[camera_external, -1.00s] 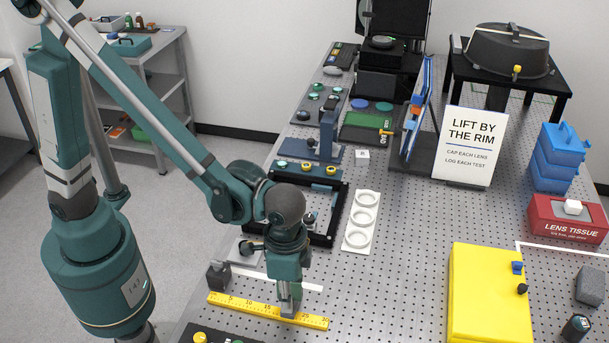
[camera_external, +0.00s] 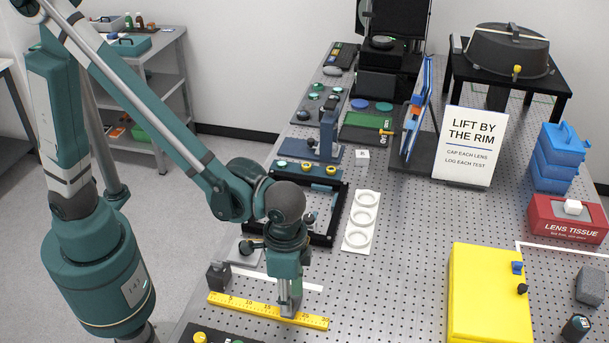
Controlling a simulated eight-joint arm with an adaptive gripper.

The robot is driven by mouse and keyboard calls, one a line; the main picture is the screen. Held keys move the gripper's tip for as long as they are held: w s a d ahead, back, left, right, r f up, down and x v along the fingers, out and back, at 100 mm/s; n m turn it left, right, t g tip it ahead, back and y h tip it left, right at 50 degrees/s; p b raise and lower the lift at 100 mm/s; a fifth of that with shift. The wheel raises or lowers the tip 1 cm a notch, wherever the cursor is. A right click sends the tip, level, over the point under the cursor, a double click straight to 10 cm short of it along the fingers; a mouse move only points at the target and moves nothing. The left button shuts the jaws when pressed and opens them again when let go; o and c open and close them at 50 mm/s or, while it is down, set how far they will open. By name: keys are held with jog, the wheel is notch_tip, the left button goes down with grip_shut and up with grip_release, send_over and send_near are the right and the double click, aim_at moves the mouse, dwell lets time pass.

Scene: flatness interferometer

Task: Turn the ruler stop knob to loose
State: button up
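A yellow ruler (camera_external: 240,305) with dark markings lies on the perforated table near its front left edge. My gripper (camera_external: 290,308) points straight down over the right half of the ruler, with its tips at or just above it. The fingers look close together, but the view is too small to tell whether they are shut or hold anything. A small dark block (camera_external: 218,276) stands behind the ruler's left end. No ruler stop knob can be made out clearly; my gripper hides the part of the ruler beneath it.
A black panel with a yellow knob (camera_external: 200,338) is at the front edge. A yellow case (camera_external: 487,295) lies to the right. The table between ruler and case is clear.

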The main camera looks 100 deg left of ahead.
notch_tip(320, 180, up, 12)
jog(key=shift+f, duration=0.25)
dwell(0.4)
jog(key=shift+a, duration=0.1)
jog(key=shift+s, duration=0.1)
dwell(0.4)
jog(key=s+a+r+t, duration=0.2)
jog(key=s+a+t, duration=0.1)
jog(key=s, duration=0.8)
jog(key=s+a+r+m+t+b, duration=0.1)
jog(key=s+a+r+t, duration=0.1)
jog(key=s, duration=0.9)
jog(key=shift+s+a+r+t, duration=0.2)
jog(key=shift+s+a+t, duration=0.3)
jog(key=shift+t, duration=0.6)
jog(key=shift+w+a, duration=0.1)
dwell(1.1)
